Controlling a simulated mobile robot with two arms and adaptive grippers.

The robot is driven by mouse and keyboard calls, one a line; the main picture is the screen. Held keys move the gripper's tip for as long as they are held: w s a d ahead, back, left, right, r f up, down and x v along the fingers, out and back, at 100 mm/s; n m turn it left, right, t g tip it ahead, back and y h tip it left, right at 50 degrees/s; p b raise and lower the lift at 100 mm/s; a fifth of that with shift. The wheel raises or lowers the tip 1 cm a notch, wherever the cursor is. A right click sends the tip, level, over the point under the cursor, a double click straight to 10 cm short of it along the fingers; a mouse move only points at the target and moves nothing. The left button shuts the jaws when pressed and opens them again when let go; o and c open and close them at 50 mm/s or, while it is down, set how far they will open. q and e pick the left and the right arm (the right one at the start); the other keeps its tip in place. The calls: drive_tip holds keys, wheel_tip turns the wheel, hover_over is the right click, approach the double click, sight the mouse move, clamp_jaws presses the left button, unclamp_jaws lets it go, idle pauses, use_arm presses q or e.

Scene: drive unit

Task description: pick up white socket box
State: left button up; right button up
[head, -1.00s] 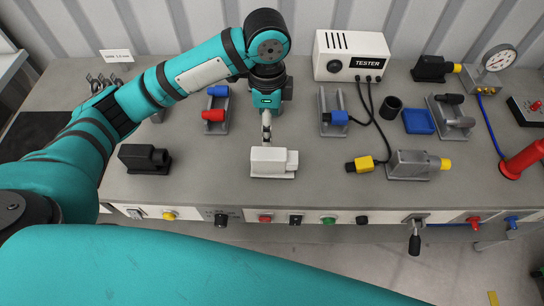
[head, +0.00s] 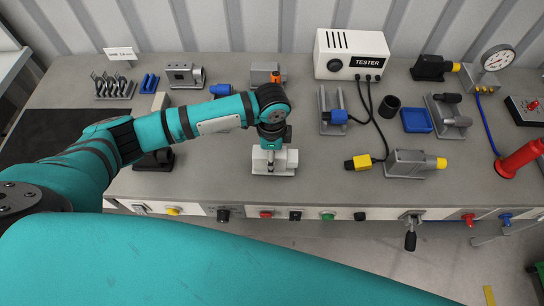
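The white socket box (head: 287,169) sits on the grey workbench near its front edge, at the middle of the head view. My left gripper (head: 271,162) points down at the box from above. Its fingertips are at the top of the box and overlap it in the picture. The fingers are small and partly hidden by the wrist, so I cannot tell whether they are open or closed on the box. My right gripper is not in view.
A white tester (head: 351,54) with cables stands at the back. A grey unit with a yellow end (head: 412,163) lies right of the box. A black block (head: 153,160) is to the left, partly under my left arm. The bench between box and yellow plug (head: 358,162) is clear.

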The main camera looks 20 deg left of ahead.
use_arm(q)
drive_tip(key=shift+f, duration=0.2)
drive_tip(key=c, duration=1.3)
drive_tip(key=shift+r, duration=0.1)
clamp_jaws()
drive_tip(key=shift+w+r, duration=0.1)
